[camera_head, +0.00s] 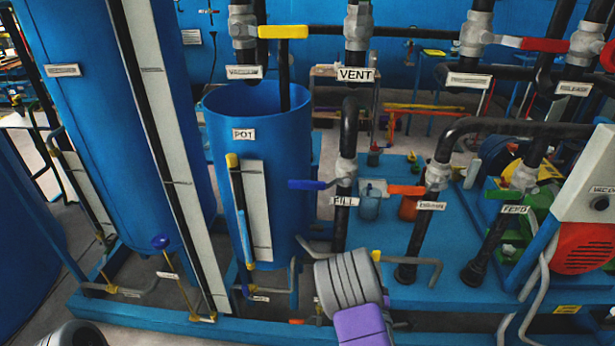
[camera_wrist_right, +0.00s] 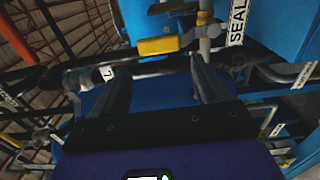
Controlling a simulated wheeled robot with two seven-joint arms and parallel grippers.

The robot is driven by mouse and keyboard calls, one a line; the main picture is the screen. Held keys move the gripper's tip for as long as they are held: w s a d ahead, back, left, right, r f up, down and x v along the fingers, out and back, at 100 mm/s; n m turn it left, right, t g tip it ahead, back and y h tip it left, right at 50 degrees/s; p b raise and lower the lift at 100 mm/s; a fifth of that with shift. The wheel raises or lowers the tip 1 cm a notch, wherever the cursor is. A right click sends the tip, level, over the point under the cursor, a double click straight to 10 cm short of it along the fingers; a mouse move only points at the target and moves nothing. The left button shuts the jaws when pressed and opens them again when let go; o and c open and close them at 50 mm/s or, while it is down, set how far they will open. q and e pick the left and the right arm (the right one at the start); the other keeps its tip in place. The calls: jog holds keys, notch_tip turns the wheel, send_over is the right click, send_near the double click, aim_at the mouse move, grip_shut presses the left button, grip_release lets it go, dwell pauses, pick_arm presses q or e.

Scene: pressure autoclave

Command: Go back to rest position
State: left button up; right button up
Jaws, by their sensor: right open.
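My right arm's grey wrist (camera_head: 348,285) and purple hand (camera_head: 362,326) are at the bottom centre of the head view, in front of the blue base frame. The fingers cannot be made out there. In the right wrist view my right gripper (camera_wrist_right: 162,78) shows two dark fingers spread apart with nothing held between them. A yellow valve handle (camera_wrist_right: 158,45) appears beyond the fingertips, apart from them. My left gripper is not in view; only a grey rounded part of my left arm shows at the bottom left corner of the head view.
A blue pot (camera_head: 285,160) stands behind my right wrist. The FILL valve's blue lever (camera_head: 312,184), an orange-red lever (camera_head: 407,190) and dark pipes are close to its right. A yellow lever (camera_head: 282,32) and red lever (camera_head: 548,44) sit higher. A large blue tank (camera_head: 110,110) stands left.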

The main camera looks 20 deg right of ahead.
jog(key=s+a+f+m+g+y+p, duration=0.1)
jog(key=s+a+f+m+g+y, duration=0.2)
jog(key=f, duration=0.5)
jog(key=s+a+f+m+g+p, duration=0.2)
jog(key=s+a+f+m+g, duration=0.1)
jog(key=f+m+g, duration=0.3)
jog(key=s+a+f+m+g+y+p, duration=0.1)
jog(key=s+a+f+m+g+y, duration=0.1)
jog(key=s+a, duration=0.5)
jog(key=s+a+f+m+g+y+p, duration=0.1)
jog(key=s+a+m+g+y, duration=0.4)
jog(key=a, duration=0.5)
jog(key=shift+s+f+m+y, duration=0.3)
jog(key=shift+s+f, duration=0.5)
jog(key=shift+s, duration=0.25)
